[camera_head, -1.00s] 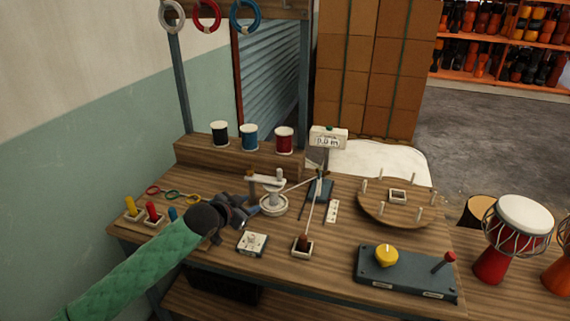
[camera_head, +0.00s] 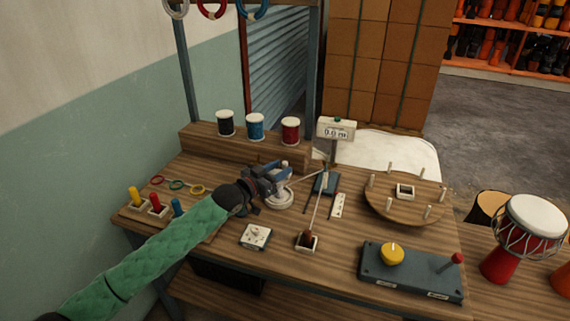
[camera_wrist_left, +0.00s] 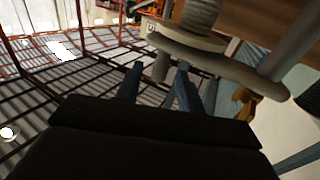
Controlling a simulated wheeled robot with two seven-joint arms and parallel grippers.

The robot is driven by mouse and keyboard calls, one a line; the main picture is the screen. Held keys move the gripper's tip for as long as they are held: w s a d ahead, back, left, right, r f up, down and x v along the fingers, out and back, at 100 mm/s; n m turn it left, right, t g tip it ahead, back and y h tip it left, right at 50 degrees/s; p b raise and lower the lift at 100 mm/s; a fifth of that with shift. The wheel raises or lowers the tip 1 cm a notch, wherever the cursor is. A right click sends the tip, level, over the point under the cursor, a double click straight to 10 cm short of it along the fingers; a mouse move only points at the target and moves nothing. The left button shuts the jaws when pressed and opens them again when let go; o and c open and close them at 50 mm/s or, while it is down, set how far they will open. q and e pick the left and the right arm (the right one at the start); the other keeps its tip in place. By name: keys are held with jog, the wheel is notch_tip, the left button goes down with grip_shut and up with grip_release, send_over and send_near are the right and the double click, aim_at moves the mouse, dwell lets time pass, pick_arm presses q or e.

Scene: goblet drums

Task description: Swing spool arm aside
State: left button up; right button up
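The spool arm shows in the left wrist view as a pale flat bar (camera_wrist_left: 225,55) with a short peg (camera_wrist_left: 160,66) on it. In the head view my left gripper (camera_head: 275,176) covers most of the spool arm, above its round white base (camera_head: 281,201) on the bench. The left gripper's two blue-grey fingers (camera_wrist_left: 158,84) are apart, one on each side of the peg, and gaps seem to show beside it. A grey ribbed cylinder (camera_wrist_left: 202,12) stands against the bar. My right gripper is in neither view.
Black, blue and red spools (camera_head: 256,126) stand on the shelf behind. A dial plate (camera_head: 255,236) lies in front.

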pick_arm(q)
jog(key=shift+w+d, duration=0.45)
jog(key=shift+d, duration=0.05)
jog(key=shift+w+d, duration=0.25)
jog(key=shift+w, duration=0.05)
jog(key=shift+w+d, duration=0.25)
jog(key=shift+w, duration=0.05)
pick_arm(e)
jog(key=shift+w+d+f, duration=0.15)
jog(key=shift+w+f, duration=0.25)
pick_arm(q)
grip_shut()
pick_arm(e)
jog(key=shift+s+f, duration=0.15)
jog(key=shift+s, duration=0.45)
